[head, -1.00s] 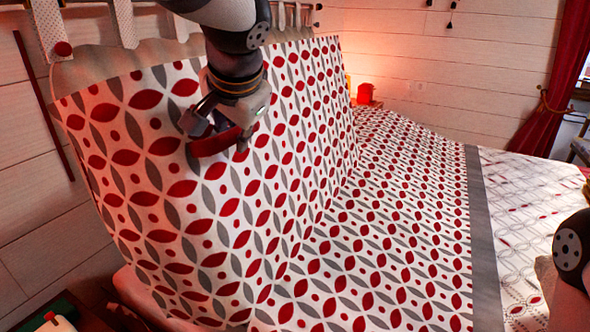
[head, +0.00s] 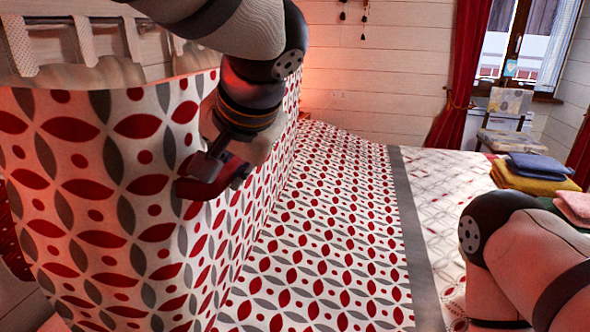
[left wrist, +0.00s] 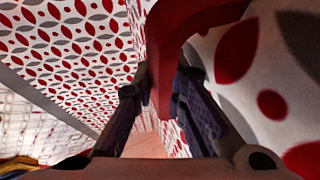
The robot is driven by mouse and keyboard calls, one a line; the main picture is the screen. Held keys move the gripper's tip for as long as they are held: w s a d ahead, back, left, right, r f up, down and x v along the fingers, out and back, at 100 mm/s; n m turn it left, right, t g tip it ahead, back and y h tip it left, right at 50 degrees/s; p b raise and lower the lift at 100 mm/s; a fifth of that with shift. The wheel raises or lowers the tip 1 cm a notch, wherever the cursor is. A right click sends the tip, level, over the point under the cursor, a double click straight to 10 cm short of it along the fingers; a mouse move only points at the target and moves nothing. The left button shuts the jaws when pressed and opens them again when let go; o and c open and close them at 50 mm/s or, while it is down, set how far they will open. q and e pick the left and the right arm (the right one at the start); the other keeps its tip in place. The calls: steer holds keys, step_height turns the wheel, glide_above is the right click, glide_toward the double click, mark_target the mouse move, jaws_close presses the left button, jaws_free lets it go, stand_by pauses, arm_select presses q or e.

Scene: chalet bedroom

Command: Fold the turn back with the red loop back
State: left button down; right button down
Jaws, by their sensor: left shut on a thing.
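The turn back (head: 110,210) is a white cover with red and grey leaf shapes. It stands raised as a steep sheet on the left of the head view. My left gripper (head: 205,180) is at the right part of its raised face. In the left wrist view, my left gripper (left wrist: 165,100) is shut on the red loop (left wrist: 165,50), a thick red band between its fingers. In the head view the loop is mostly hidden by the gripper. The same cover lies flat over the bed (head: 320,230) to the right. My right gripper is out of view.
A grey band (head: 410,220) edges the patterned cover, with a paler quilt (head: 445,185) beyond. Folded blue and yellow cloths (head: 540,170) lie at the right. A chair (head: 505,120) stands by the window. My right arm fills the lower right.

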arm_select(q)
steer(key=d, duration=0.2)
steer(key=s+d, duration=0.1)
steer(key=d, duration=0.1)
steer(key=shift+d+r, duration=0.1)
steer(key=shift+r, duration=0.15)
steer(key=s+d+f, duration=0.2)
steer(key=d+f, duration=0.2)
steer(key=d, duration=0.3)
steer(key=shift+s+d+f, duration=0.35)
steer(key=shift+d+f, duration=0.05)
steer(key=c, duration=1.2)
jaws_free()
steer(key=shift+s+f, duration=0.1)
steer(key=shift+s, duration=0.05)
